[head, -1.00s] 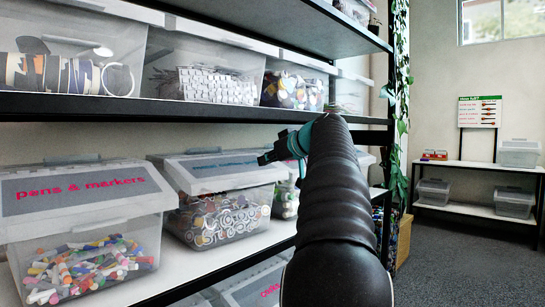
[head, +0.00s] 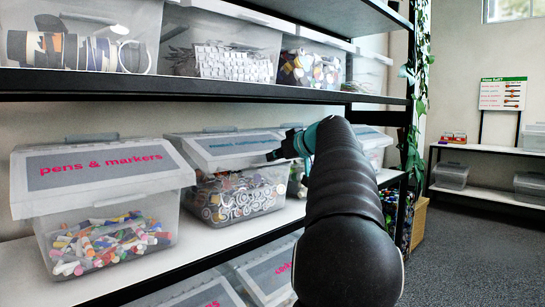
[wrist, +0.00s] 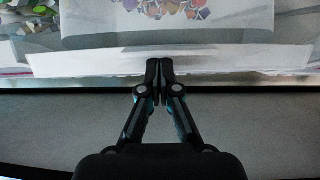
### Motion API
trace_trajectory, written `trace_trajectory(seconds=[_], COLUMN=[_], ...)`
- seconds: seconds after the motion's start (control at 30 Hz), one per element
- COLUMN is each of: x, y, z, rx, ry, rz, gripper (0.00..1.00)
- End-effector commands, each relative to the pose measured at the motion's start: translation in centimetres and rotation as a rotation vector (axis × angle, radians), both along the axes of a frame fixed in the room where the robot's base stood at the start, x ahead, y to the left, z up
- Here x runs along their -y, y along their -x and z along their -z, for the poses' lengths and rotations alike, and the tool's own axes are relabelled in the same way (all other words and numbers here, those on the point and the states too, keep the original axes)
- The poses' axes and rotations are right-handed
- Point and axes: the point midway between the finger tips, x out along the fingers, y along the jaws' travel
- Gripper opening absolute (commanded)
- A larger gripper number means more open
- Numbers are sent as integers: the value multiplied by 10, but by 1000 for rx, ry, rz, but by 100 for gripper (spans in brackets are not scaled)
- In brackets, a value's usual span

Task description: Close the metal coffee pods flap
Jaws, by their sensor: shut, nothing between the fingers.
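The likely metal coffee pods box (head: 236,200) is the middle clear bin on the shelf in the head view. It holds round, shiny pieces, and its label is too blurred to read surely. Its pale lid flap (head: 232,148) slopes down over the top; I cannot tell if it is fully shut. My gripper (head: 274,155) is near the flap's right end, partly hidden by my arm. I cannot tell whether it touches. In the wrist view, my gripper (wrist: 159,66) is shut and empty, its tips at a pale edge strip (wrist: 100,62) below a clear bin.
A pens & markers bin (head: 105,195) stands at the left. The upper shelf (head: 200,90) runs above the bins and limits height. More bins (head: 262,270) are below. A hanging plant (head: 421,70) is by the shelf's right end. Open floor (head: 470,265) lies at the right.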

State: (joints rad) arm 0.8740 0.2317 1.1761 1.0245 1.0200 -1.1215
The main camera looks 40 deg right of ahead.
Motion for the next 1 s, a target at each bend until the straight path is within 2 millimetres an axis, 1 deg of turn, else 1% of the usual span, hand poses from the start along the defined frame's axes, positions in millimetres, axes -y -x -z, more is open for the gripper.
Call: trace_trajectory(seconds=[0.3,0.5,1.0], x=[1,1,0], y=[-3,-7,-10], z=[21,31,32], rx=[58,109,141], ry=[0,-1,-5], rz=[1,2,-2], gripper=[0,0,0])
